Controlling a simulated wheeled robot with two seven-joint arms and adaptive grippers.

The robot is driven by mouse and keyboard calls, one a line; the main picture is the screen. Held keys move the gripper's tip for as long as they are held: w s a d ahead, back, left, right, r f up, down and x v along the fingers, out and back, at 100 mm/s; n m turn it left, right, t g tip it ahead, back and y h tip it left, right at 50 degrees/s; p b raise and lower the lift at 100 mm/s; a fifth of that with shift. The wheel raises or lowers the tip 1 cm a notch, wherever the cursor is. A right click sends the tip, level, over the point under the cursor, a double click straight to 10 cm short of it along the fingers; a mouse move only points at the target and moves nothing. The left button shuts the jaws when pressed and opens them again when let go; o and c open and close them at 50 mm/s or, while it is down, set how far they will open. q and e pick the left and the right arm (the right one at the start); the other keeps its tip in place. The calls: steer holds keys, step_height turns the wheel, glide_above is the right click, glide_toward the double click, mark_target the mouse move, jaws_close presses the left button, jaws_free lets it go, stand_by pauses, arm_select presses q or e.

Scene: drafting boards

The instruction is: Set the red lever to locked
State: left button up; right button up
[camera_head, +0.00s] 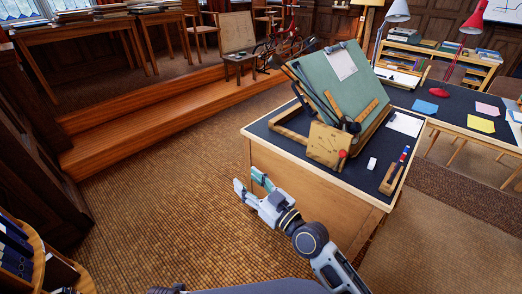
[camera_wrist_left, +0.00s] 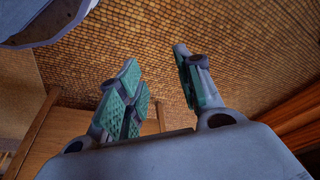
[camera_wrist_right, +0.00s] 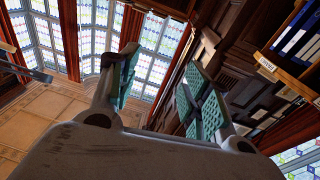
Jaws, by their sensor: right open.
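A red knob (camera_head: 343,153), which looks like the end of the red lever, sits at the lower right of a light wooden panel (camera_head: 325,141) on the desk. The lever's arm and any markings are too small to make out.
A tilted green drafting board (camera_head: 333,80) stands behind the panel on the dark desk top (camera_head: 359,190). A white eraser-like block (camera_head: 372,163) and a wooden pen tray (camera_head: 394,178) lie to the right. A red lamp (camera_head: 473,22) stands farther back. The floor (camera_head: 160,215) to the left is clear.

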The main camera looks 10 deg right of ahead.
steer(key=w+d+r+m+t+h, duration=0.6)
steer(key=d+m+t+h, duration=0.2)
steer(key=d+m+h, duration=0.15)
arm_select(q)
steer(key=s+a+f, duration=0.1)
steer(key=s+f, duration=0.4)
steer(key=f, duration=0.6)
steer(key=s+a+f, duration=0.2)
steer(key=s+f, duration=0.3)
steer(key=f, duration=0.7)
steer(key=shift+f+g, duration=0.2)
steer(key=shift+g, duration=0.1)
arm_select(e)
steer(key=d+f+m+g+h, duration=0.8)
steer(key=d+f+g+h, duration=0.4)
steer(key=d+h, duration=0.3)
steer(key=shift+s+d+f, duration=0.15)
steer(key=shift+d+f, duration=0.25)
steer(key=shift+d, duration=0.45)
steer(key=shift+h, duration=0.25)
